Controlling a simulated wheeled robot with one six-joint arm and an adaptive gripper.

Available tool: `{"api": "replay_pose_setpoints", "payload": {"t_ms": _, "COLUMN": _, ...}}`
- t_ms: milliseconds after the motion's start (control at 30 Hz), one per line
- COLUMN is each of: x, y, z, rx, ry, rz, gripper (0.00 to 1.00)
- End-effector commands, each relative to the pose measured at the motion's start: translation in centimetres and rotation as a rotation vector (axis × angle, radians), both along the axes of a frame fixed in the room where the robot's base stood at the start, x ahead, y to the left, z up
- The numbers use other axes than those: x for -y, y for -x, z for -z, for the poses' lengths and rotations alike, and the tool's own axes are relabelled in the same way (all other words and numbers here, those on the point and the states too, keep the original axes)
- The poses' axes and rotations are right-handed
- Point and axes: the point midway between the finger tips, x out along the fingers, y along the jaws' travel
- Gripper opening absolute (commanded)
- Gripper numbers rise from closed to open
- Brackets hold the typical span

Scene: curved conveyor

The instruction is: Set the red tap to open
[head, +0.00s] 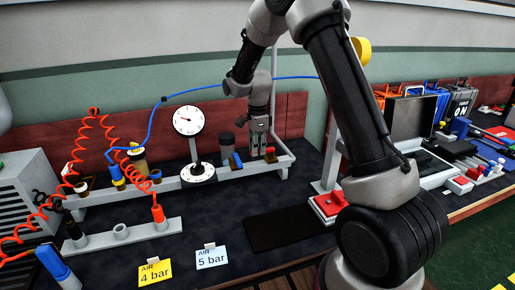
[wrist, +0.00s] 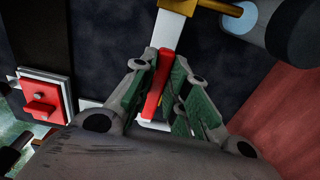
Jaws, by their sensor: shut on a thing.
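The red tap (wrist: 157,84) has a narrow red handle, seen between my fingers in the wrist view. The handle runs roughly the same way as the white rail (wrist: 172,30) beneath it. In the head view a bit of the red tap (head: 270,152) shows beside my fingers, near the right end of the rail (head: 215,173). My gripper (head: 258,152) points down over it. In the wrist view my gripper (wrist: 160,88) is shut on the handle, with green pads on either side. The tap's body is mostly hidden by the fingers.
A blue tap (head: 237,160) and a dark-topped cylinder (head: 228,143) stand left of my gripper. A round gauge (head: 187,120) and dial (head: 199,172) are further left. A red block on a white plate (wrist: 43,97) lies aside.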

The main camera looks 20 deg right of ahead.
Motion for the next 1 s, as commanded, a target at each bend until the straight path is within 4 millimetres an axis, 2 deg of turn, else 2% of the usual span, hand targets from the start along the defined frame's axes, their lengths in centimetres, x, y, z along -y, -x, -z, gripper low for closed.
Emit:
{"api": "replay_pose_setpoints", "payload": {"t_ms": 33, "x": 0.0, "y": -0.1, "z": -0.1, "rx": 0.003, "ry": -0.001, "rz": 0.003, "gripper": 0.00}}
{"api": "replay_pose_setpoints", "payload": {"t_ms": 67, "x": 0.0, "y": -0.1, "z": -0.1, "rx": 0.003, "ry": -0.001, "rz": 0.003, "gripper": 0.21}}
{"api": "replay_pose_setpoints", "payload": {"t_ms": 167, "x": 0.0, "y": -0.1, "z": -0.1, "rx": 0.003, "ry": -0.001, "rz": 0.002, "gripper": 0.38}}
{"api": "replay_pose_setpoints", "payload": {"t_ms": 433, "x": 0.0, "y": -0.1, "z": 0.0, "rx": 0.002, "ry": -0.001, "rz": 0.001, "gripper": 0.38}}
{"api": "replay_pose_setpoints", "payload": {"t_ms": 567, "x": 0.0, "y": -0.1, "z": -0.8, "rx": 0.004, "ry": -0.001, "rz": 0.001, "gripper": 0.38}}
{"api": "replay_pose_setpoints", "payload": {"t_ms": 667, "x": 0.0, "y": -0.1, "z": -2.5, "rx": 0.006, "ry": -0.001, "rz": 0.001, "gripper": 0.38}}
{"api": "replay_pose_setpoints", "payload": {"t_ms": 1000, "x": 0.0, "y": -0.1, "z": -9.7, "rx": 0.005, "ry": -0.002, "rz": 0.001, "gripper": 0.38}}
